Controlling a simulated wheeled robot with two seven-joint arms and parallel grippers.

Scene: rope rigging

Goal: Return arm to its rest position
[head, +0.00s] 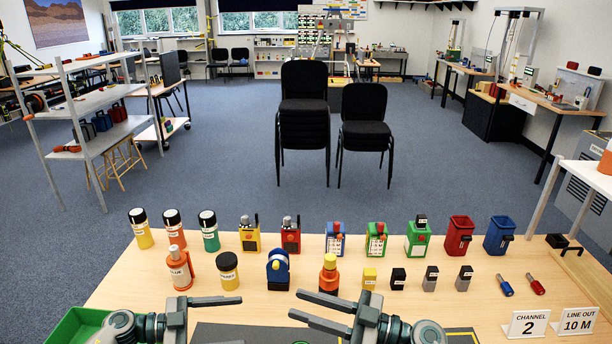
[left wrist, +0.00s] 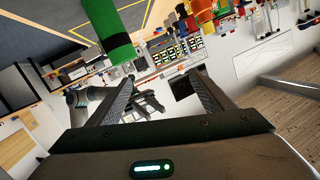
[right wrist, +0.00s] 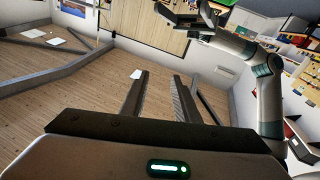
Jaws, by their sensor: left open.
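My left gripper (head: 238,300) is over the front of the wooden table, its fingers pointing right; one finger shows clearly in the head view. In the left wrist view its two fingers (left wrist: 160,78) stand apart with nothing between them. My right gripper (head: 294,304) is over the front of the table, its fingers pointing left toward the left gripper, with a gap between them. In the right wrist view its fingers (right wrist: 160,76) are apart and empty. The two grippers do not touch.
The table (head: 205,258) holds rows of bottles, boxes and cups behind my grippers. A dark mat (head: 235,333) lies at the front, a green bin (head: 75,325) at left. Number signs (head: 527,324) stand at right. A green cylinder (left wrist: 105,28) is close to the left wrist camera.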

